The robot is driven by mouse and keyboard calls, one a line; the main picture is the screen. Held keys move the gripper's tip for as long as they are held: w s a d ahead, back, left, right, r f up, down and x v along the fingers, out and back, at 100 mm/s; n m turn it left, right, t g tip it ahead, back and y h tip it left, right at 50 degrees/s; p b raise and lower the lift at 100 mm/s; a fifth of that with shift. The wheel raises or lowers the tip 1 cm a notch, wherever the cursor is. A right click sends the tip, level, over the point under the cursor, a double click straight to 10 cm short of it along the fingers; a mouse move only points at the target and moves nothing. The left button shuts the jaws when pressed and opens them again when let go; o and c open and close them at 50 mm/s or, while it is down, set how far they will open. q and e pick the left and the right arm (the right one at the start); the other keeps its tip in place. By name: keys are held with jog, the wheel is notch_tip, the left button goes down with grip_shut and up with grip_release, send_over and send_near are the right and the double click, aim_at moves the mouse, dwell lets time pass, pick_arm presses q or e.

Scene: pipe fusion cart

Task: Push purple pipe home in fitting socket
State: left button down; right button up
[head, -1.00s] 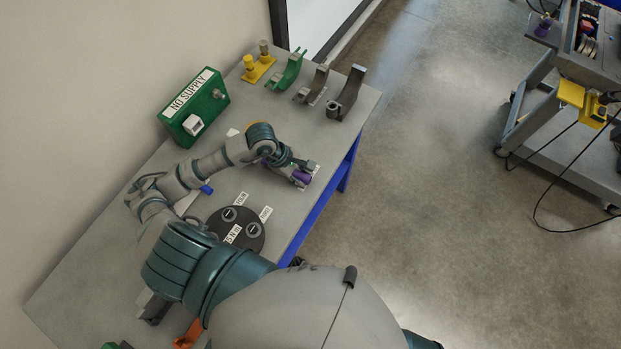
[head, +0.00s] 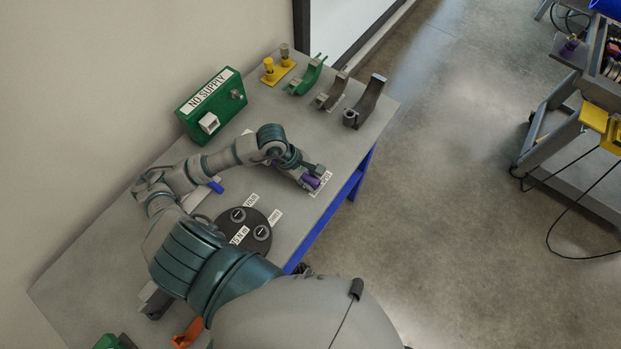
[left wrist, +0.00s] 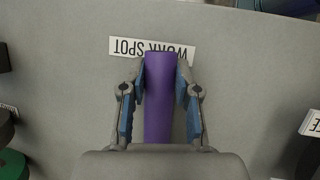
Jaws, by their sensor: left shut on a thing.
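The purple pipe (head: 312,183) is at the right edge of the grey table, over a white label. My left gripper (head: 308,174) is shut on it. In the left wrist view the purple pipe (left wrist: 160,98) runs straight up the picture between the two blue-padded fingers (left wrist: 160,98). Its far end overlaps the WORK SPOT label (left wrist: 122,47). I cannot tell whether the pipe touches the table. I cannot make out a fitting socket at the pipe's end. My right gripper is out of view.
The grey table (head: 100,270) also holds a green NO SUPPLY box (head: 212,105), a yellow stand (head: 275,72), several curved holders (head: 364,100) and a black disc (head: 240,232). A cart (head: 560,150) with a small purple piece (head: 569,46) stands at right. Open floor lies between.

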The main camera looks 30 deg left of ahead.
pick_arm(q)
jog(key=shift+d, duration=0.3)
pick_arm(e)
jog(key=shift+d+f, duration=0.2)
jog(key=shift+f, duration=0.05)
pick_arm(q)
jog(key=shift+a+b, duration=0.1)
jog(key=shift+b, duration=0.2)
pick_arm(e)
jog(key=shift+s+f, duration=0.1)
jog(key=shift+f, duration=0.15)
pick_arm(q)
jog(key=shift+a+r, duration=0.1)
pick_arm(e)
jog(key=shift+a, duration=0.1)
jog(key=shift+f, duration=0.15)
pick_arm(q)
jog(key=shift+b, duration=0.35)
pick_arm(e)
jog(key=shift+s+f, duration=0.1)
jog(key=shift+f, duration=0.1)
pick_arm(q)
jog(key=shift+b, duration=0.3)
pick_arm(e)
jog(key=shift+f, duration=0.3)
